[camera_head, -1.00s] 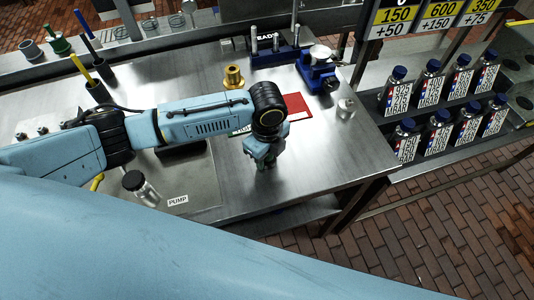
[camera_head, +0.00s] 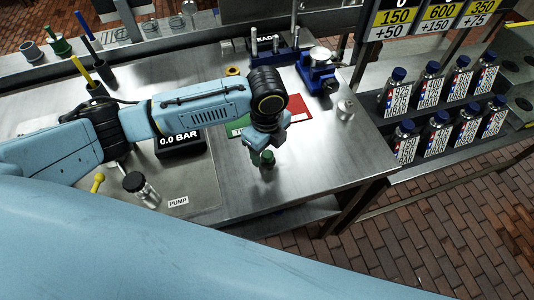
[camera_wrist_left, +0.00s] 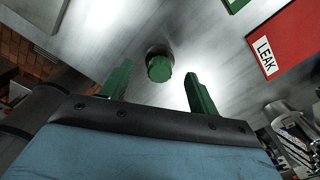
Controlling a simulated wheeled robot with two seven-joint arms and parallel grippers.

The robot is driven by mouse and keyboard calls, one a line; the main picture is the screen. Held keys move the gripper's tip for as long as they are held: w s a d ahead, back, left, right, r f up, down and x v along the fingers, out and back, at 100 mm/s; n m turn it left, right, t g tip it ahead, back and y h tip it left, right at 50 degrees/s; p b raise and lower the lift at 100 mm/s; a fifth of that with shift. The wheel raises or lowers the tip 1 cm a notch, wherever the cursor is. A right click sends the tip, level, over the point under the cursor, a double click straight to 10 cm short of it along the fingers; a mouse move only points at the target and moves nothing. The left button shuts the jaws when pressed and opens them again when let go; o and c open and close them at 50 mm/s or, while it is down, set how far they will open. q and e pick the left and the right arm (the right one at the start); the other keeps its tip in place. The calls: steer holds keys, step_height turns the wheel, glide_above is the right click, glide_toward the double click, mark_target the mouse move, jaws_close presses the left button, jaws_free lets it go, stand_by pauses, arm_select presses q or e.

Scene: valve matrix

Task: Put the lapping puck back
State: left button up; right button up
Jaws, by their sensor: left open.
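A green-topped piece with a dark round base, which looks like the lapping puck (camera_wrist_left: 159,66), stands on the bare steel bench. It also shows below my left wrist in the head view (camera_head: 267,159). My left gripper (camera_wrist_left: 150,88) is open, with its two green fingers spread apart. In the wrist view the piece lies beyond the fingertips, between their lines, and nothing is held. In the head view the wrist hides much of the gripper (camera_head: 266,147). My right gripper is not in view.
A red mat (camera_head: 295,108) marked LEAK in the wrist view lies behind, beside a green one (camera_head: 238,128). A blue vise (camera_head: 318,70), a small metal part (camera_head: 345,109), a pressure display (camera_head: 180,143) and a dark-capped bottle (camera_head: 140,188) surround it. The bench's front right is clear.

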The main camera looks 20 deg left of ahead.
mark_target(267, 154)
arm_select(q)
step_height(267, 154, up, 8)
stand_by(2.3)
